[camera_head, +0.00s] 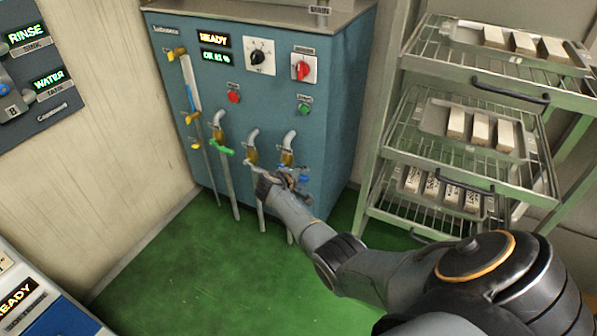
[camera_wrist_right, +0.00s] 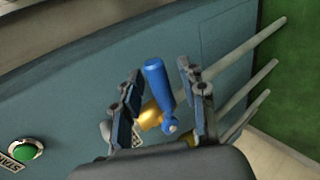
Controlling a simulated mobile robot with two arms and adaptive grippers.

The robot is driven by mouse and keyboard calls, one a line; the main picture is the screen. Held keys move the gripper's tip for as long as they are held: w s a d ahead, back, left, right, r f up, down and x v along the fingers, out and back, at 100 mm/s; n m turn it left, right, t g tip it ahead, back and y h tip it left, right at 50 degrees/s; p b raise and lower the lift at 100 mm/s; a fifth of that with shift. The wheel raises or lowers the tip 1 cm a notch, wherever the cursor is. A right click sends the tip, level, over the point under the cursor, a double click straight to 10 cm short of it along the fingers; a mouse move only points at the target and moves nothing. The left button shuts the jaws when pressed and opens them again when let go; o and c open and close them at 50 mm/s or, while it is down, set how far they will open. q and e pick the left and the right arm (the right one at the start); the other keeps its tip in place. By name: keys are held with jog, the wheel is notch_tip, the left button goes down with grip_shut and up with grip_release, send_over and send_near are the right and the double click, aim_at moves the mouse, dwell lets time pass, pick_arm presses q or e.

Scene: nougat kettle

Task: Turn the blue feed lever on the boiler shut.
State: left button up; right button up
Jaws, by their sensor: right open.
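The boiler (camera_head: 335,110) is a teal cabinet with a row of pipes and brass valves low on its front. The blue feed lever (camera_head: 305,179) shows small and partly covered beside my right gripper (camera_head: 283,181) in the head view. In the right wrist view the lever (camera_wrist_right: 155,80) is a blue handle on a brass valve (camera_wrist_right: 150,115). It lies between the two fingers of my right gripper (camera_wrist_right: 158,72), with gaps on both sides. The fingers are open. My left gripper is not in view.
A green lever (camera_head: 222,150) sits on a neighbouring pipe. The boiler panel carries a red knob (camera_head: 303,68) and a green button (camera_head: 304,108). A wire rack (camera_head: 385,185) with trays of pale blocks stands at the right. The green floor (camera_head: 190,270) in front is clear.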

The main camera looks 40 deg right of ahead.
jog(key=v, duration=1.2)
jog(key=shift+a+f, duration=0.1)
jog(key=shift+f, duration=0.05)
